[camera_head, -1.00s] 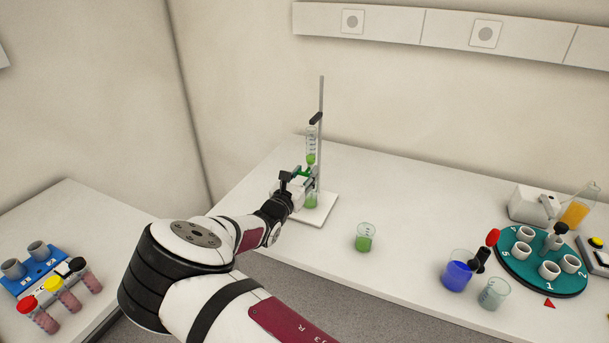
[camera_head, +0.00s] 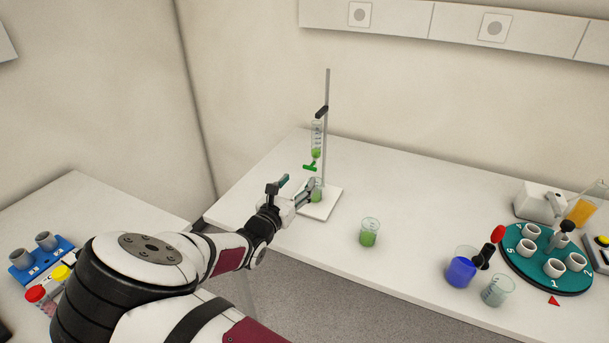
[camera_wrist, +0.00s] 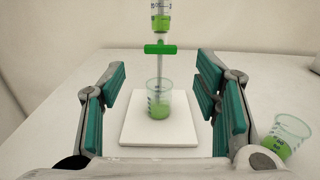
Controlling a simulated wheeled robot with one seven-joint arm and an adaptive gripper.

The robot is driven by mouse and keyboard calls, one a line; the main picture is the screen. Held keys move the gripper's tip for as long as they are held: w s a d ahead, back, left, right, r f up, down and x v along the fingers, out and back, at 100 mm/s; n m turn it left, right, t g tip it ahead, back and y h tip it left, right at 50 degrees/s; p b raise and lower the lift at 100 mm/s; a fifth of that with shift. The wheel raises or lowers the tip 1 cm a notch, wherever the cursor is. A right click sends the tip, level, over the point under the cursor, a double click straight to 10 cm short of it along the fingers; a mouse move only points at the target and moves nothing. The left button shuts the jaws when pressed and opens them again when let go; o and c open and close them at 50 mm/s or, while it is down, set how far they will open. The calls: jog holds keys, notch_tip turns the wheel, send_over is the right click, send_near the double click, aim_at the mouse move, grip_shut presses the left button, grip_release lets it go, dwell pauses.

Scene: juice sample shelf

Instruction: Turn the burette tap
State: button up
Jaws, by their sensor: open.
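The burette (camera_head: 317,140) with green liquid is clamped upright on a stand with a thin rod and a white base (camera_head: 322,208). Its green tap (camera_head: 310,167) has a handle lying crosswise; in the wrist view the tap (camera_wrist: 160,49) looks horizontal. A beaker (camera_wrist: 159,100) with green liquid stands on the white base under the burette tip. My gripper (camera_head: 297,187) is open and empty, below and in front of the tap. In the wrist view its teal-padded fingers (camera_wrist: 158,98) are wide apart, with the tap ahead between and above them, not touched.
A second beaker of green liquid (camera_head: 369,232) stands right of the stand. A blue-liquid beaker (camera_head: 461,269), a pale beaker (camera_head: 497,290) and a teal turntable (camera_head: 518,260) are farther right. A blue rack (camera_head: 41,258) is on the left table. The table between stand and turntable is mostly clear.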

jog(key=v, duration=0.3)
jog(key=shift+s, duration=0.25)
jog(key=s+d+r+m+g+h, duration=0.1)
jog(key=s+d+r+m+g, duration=0.25)
jog(key=d+m, duration=0.4)
jog(key=s+d+r+m+g+h, duration=0.1)
jog(key=s+d+r+m+g, duration=0.3)
jog(key=d, duration=0.6)
jog(key=s+d+r+m+g, duration=0.25)
jog(key=d+m+g, duration=0.25)
jog(key=d+m, duration=0.3)
jog(key=s+d+r+m+y, duration=0.1)
jog(key=s+r+m+y, duration=0.1)
jog(key=s+r+m, duration=0.2)
jog(key=s+d+r+m+y, duration=0.1)
jog(key=s+r+m+y, duration=0.2)
jog(key=s, duration=0.8)
jog(key=s+d+r+m+t+y+b, duration=0.1)
jog(key=s+r+m+y, duration=0.2)
jog(key=s+r+m, duration=0.2)
jog(key=s+r, duration=0.1)
jog(key=s, duration=0.2)
jog(key=shift+s+r+m, duration=0.2)
jog(key=shift+s+m, duration=0.05)
jog(key=shift+m, duration=0.1)
